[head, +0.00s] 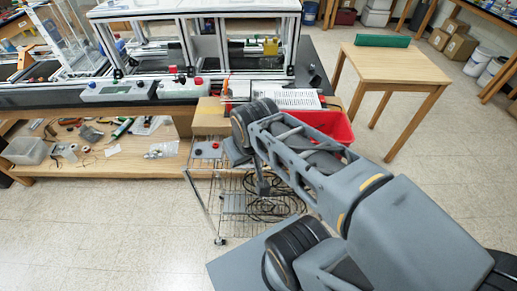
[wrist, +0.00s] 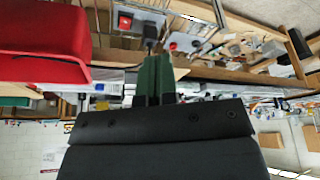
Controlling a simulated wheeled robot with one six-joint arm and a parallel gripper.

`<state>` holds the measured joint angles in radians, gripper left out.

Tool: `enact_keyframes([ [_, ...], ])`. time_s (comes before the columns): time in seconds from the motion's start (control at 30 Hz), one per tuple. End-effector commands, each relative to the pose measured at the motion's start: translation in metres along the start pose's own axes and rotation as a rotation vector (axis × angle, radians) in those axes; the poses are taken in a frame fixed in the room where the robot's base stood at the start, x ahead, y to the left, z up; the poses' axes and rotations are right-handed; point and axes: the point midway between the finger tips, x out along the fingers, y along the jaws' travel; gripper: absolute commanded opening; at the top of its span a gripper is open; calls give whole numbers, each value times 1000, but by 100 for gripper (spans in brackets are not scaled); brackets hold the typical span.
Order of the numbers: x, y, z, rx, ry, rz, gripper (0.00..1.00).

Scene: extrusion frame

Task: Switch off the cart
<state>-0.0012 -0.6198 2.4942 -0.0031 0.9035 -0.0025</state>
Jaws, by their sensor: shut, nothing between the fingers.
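The cart is a wire-shelf trolley (head: 205,190) in front of the bench, partly hidden behind my arm. A grey control box (head: 207,150) with a red button and a dark knob sits on it. In the wrist view, which looks upside down, this box (wrist: 184,44) appears right of the fingertips. A red switch (wrist: 125,22) on a light plate shows left of them; its on or off position is too small to tell. My gripper (wrist: 152,60) has green fingers, shut and empty. The fingertips appear between switch and box; I cannot tell whether they touch anything.
A red bin (head: 338,122) stands right of the cart, and it fills the left of the wrist view (wrist: 42,42). The bench (head: 60,95) carries grey control boxes with red buttons. Black cables (head: 275,208) lie on the lower shelf. A wooden table (head: 395,65) stands behind right.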

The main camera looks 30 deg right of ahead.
Motion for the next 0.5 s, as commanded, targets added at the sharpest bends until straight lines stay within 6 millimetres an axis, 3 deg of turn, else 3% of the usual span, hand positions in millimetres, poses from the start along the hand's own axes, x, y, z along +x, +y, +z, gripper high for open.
enact_keyframes([
  [0.27,0,1,-3,38,-12,1,0],
  [0.37,0,7,-14,178,-58,8,0],
  [0.5,4,22,-42,565,-174,49,0],
])
